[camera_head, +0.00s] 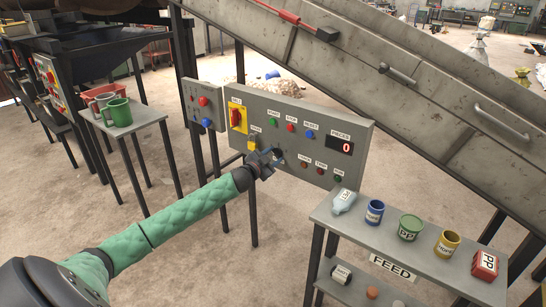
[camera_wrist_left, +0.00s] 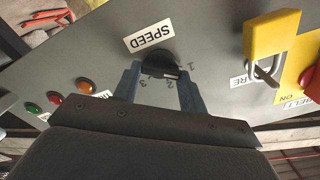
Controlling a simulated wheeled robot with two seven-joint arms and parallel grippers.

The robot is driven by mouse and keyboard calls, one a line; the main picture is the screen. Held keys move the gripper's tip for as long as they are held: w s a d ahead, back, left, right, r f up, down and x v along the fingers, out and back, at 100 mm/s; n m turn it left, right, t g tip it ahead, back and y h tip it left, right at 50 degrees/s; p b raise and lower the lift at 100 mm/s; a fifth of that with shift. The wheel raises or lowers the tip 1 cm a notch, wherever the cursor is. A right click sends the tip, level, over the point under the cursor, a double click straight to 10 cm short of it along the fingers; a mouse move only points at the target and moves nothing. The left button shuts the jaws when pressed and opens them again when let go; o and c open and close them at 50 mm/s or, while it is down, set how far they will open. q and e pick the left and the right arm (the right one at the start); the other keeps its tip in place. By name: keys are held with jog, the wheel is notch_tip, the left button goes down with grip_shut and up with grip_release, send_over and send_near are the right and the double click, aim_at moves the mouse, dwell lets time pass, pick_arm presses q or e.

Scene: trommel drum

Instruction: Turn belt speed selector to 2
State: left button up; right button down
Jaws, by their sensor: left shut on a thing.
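The belt speed selector (camera_wrist_left: 158,64) is a dark round knob under an upside-down SPEED label (camera_wrist_left: 150,40) in the left wrist view. The marks 1, 2 and 3 stand around its lower side. A small pale mark on the knob is near the 2, but I cannot tell its exact setting. My left gripper (camera_wrist_left: 159,88) is shut on the selector, one blue-grey finger at each side. In the head view, my left gripper (camera_head: 275,156) is against the grey control panel (camera_head: 355,115) and hides most of the knob. My right gripper is not in view.
A yellow padlock (camera_wrist_left: 272,35) hangs beside the selector. The panel has a red-and-yellow switch (camera_head: 237,116), several buttons and a display (camera_head: 340,145) reading 0. A FEED table (camera_head: 335,215) with containers stands at the right front. A sloping conveyor (camera_head: 345,65) rises behind.

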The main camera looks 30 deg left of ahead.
pick_arm(q)
jog(key=shift+m, duration=0.7)
jog(key=m, duration=0.3)
jog(key=shift+d+f+m+p, duration=0.1)
jog(key=shift+f+m+p, duration=0.05)
jog(key=shift+m+p, duration=0.2)
jog(key=m, duration=0.5)
jog(key=shift+f, duration=0.1)
jog(key=shift+m, duration=0.25)
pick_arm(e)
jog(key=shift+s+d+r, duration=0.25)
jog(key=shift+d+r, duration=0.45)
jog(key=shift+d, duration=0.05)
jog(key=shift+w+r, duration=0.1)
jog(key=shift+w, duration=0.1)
pick_arm(q)
jog(key=o, duration=1)
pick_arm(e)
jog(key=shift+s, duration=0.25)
